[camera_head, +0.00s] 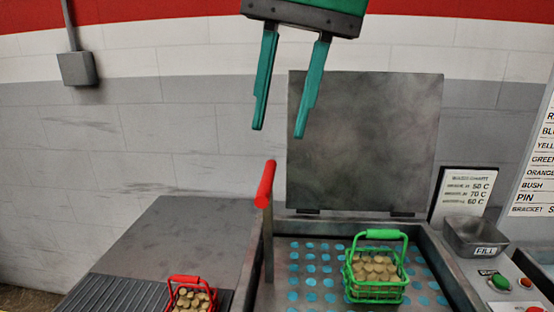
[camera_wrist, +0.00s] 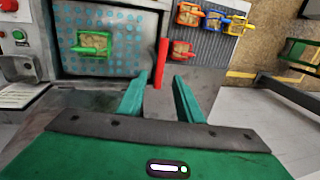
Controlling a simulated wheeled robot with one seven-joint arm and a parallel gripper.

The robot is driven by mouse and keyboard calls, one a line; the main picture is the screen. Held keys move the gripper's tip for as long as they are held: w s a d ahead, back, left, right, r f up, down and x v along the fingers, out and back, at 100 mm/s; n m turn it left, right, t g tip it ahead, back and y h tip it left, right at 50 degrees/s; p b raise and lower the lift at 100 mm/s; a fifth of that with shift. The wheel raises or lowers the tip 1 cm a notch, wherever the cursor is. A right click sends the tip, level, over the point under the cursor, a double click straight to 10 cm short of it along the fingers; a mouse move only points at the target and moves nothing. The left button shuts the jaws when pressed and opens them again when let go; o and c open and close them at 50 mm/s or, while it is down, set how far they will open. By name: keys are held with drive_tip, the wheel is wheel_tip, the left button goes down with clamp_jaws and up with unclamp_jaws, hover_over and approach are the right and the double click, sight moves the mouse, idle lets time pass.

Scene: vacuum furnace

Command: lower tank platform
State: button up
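The tank platform (camera_head: 335,258) is a grey plate with blue-lit holes inside the open tank; in the wrist view it shows (camera_wrist: 128,35) at upper left. A green basket (camera_head: 376,287) filled with tan round pieces stands on it. A lever with a red handle (camera_head: 265,184) rises at the tank's left edge; its red grip also shows in the wrist view (camera_wrist: 161,63). My gripper (camera_head: 278,133) is open and empty, above the lever and apart from it. In the wrist view its two green fingers (camera_wrist: 159,80) point toward the lever.
The tank lid (camera_head: 362,140) stands open at the back. A red basket (camera_head: 191,296) sits on a ribbed rack left of the tank; blue and orange baskets (camera_wrist: 237,23) stand there too. A fill hopper (camera_head: 476,238) and a button panel (camera_head: 508,283) are at right.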

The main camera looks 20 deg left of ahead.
sight(269, 174)
drive_tip(key=shift+s+a+f, duration=0.1)
drive_tip(key=shift+a+f, duration=0.1)
drive_tip(key=shift+f, duration=1)
drive_tip(key=shift+s+a+f, duration=0.1)
drive_tip(key=shift+a+f, duration=0.15)
drive_tip(key=shift+f, duration=0.95)
drive_tip(key=shift+s+a+f, duration=0.1)
drive_tip(key=shift+a+f, duration=0.1)
drive_tip(key=shift+f, duration=1)
clamp_jaws()
